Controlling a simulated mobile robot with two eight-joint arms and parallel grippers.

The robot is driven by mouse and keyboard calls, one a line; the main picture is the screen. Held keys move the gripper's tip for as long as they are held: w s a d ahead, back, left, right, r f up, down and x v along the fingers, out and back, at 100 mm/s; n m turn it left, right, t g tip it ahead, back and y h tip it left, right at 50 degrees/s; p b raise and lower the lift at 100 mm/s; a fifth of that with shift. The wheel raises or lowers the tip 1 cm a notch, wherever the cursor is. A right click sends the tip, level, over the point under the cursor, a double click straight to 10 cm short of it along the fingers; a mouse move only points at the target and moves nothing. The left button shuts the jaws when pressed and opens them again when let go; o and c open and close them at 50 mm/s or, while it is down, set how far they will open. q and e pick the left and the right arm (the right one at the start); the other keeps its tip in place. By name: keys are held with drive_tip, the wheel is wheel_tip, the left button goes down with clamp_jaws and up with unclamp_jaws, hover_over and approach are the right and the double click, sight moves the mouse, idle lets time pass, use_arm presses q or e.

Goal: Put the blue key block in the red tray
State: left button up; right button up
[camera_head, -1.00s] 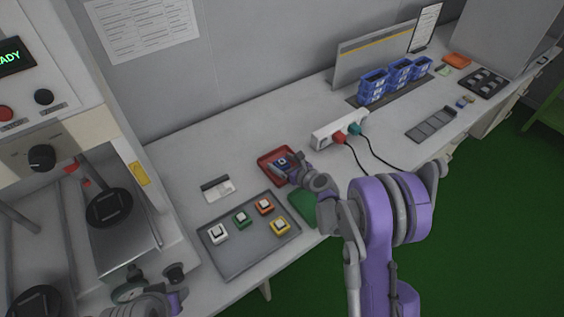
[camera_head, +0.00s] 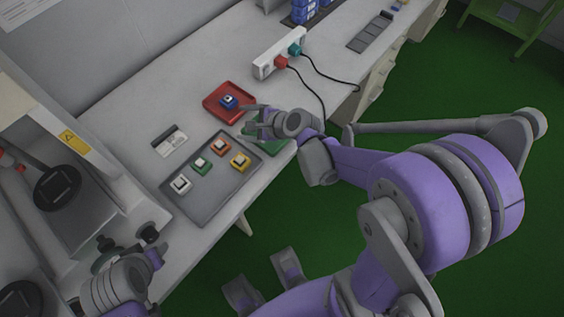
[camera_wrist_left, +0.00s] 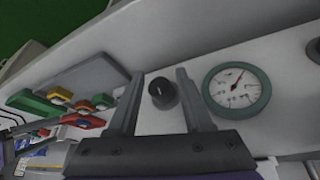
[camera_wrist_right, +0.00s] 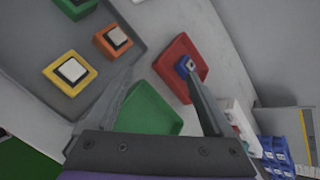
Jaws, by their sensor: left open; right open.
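The blue key block (camera_head: 229,102) lies in the red tray (camera_head: 211,107), near its middle. In the right wrist view the blue key block (camera_wrist_right: 184,66) sits inside the red tray (camera_wrist_right: 170,72), beyond my right gripper's fingers. My right gripper (camera_head: 247,118) is open and empty, at the right side of the red tray, apart from the block. It also shows in the right wrist view (camera_wrist_right: 168,95), with its fingers spread. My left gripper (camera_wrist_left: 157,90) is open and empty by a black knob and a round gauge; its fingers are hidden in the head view.
A grey tray (camera_head: 205,206) holds several key blocks: white, green, orange and yellow. A green tray (camera_wrist_right: 150,112) lies beside the red one, partly under my right gripper. A power strip (camera_head: 279,52) with corded plugs stands behind. The gauge (camera_wrist_left: 240,88) is on a machine at left.

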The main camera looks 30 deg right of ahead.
drive_tip(key=s+r+n+g+h, duration=0.1)
drive_tip(key=s+n+g+h, duration=0.3)
drive_tip(key=s+n, duration=1.7)
drive_tip(key=shift+d+n+g+h, duration=0.3)
drive_tip(key=shift+d+n+g, duration=0.2)
drive_tip(key=shift+n, duration=0.2)
